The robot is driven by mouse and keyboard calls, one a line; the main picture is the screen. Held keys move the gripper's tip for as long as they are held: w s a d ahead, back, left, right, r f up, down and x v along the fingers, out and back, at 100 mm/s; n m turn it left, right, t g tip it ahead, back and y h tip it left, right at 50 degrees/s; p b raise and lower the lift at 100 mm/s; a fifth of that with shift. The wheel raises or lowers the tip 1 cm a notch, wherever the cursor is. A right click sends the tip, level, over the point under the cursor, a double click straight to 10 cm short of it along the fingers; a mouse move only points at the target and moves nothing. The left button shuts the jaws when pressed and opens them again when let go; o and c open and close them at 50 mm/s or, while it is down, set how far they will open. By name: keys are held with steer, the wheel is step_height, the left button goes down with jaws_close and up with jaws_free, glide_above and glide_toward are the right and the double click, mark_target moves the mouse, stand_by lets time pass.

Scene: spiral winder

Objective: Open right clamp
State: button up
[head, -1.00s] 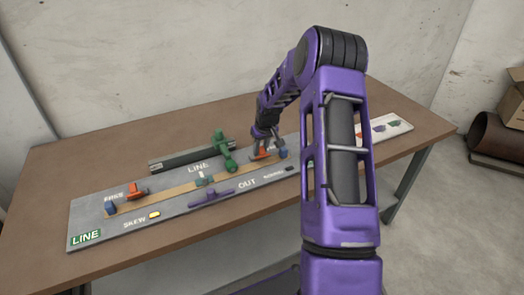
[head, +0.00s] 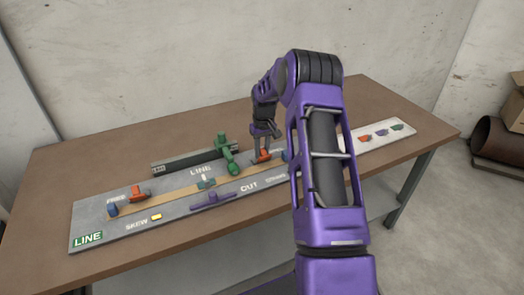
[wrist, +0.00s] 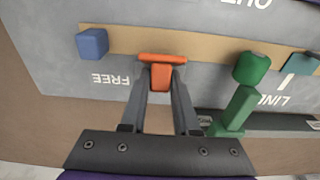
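The right clamp (head: 262,157) is orange and sits at the right end of the tan strip on the grey board (head: 90,220). My gripper (head: 263,143) is down at this clamp. In the wrist view the clamp's orange lever (wrist: 161,77) lies between the two fingertips (wrist: 161,88), which appear to press on its sides. A wider orange bar shows just beyond the tips. The left clamp (head: 137,194), also orange, stands near the strip's left end, away from my gripper.
A blue block (wrist: 92,43) sits beside the right clamp, near the word FREE. A green handle (head: 227,153) stands to the left of my gripper by a dark bar. A purple handle (head: 213,199) lies at the front. A pale board (head: 375,139) lies farther right.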

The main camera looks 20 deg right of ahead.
mark_target(263, 151)
steer(key=o, duration=0.4)
steer(key=shift+c, duration=0.2)
step_height(263, 151, up, 17)
steer(key=s, duration=0.1)
steer(key=shift+s+r, duration=0.15)
steer(key=shift+s, duration=0.05)
steer(key=shift+r, duration=0.1)
